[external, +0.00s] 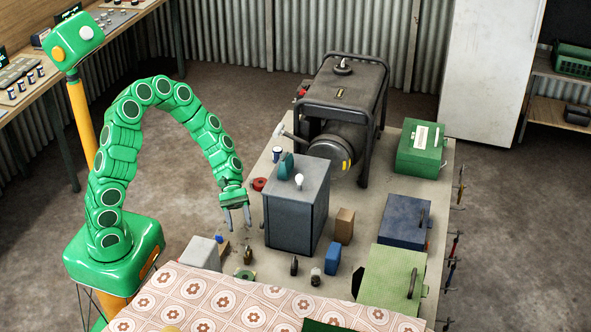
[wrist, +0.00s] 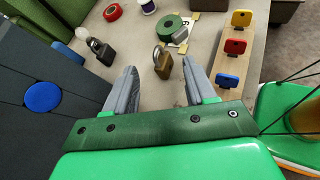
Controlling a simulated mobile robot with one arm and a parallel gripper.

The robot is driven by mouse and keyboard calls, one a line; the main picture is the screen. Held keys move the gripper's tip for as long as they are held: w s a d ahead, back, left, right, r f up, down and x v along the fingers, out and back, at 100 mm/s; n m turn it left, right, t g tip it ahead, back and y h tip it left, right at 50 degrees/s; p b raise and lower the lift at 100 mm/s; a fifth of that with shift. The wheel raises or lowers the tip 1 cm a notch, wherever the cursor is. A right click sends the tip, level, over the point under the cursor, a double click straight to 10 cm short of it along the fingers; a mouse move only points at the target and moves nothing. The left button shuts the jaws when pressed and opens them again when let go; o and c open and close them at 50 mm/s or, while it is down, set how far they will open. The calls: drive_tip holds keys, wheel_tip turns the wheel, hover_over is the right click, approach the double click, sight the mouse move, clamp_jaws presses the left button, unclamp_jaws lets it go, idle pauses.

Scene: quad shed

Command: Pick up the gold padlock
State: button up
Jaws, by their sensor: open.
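The gold padlock (wrist: 163,67) stands on the table in the wrist view, a brownish-gold body with a grey shackle. It shows small in the external view (external: 247,256), just beyond the cabinet's left side. My gripper (wrist: 161,70) is open and empty, its two grey fingers spread with the padlock between and slightly ahead of the tips in the picture. In the external view my gripper (external: 237,217) hangs above the table, left of the grey cabinet. Contact with the padlock does not show.
The grey cabinet (external: 290,215) stands close on one side. A key board (wrist: 234,62) with coloured keys stands on the other. A green tape roll (wrist: 170,27) lies behind the padlock. A dark padlock (wrist: 102,50) stands near the cabinet; a red tape roll (wrist: 112,12) lies farther back.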

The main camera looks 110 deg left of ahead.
sight(248, 254)
drive_tip(key=a+f+n, duration=0.1)
drive_tip(key=a+f+n+t, duration=0.1)
drive_tip(key=shift+s+n, duration=0.2)
drive_tip(key=shift+n, duration=0.1)
drive_tip(key=shift+f+t, duration=0.1)
drive_tip(key=shift+t, duration=0.3)
drive_tip(key=shift+x, duration=1.1)
drive_tip(key=shift+s+f+x, duration=0.1)
drive_tip(key=shift+f+x, duration=0.1)
drive_tip(key=shift+x, duration=1.15)
drive_tip(key=shift+s+f+x, duration=0.15)
drive_tip(key=shift+f+x, duration=0.05)
drive_tip(key=shift+x, duration=1.15)
clamp_jaws()
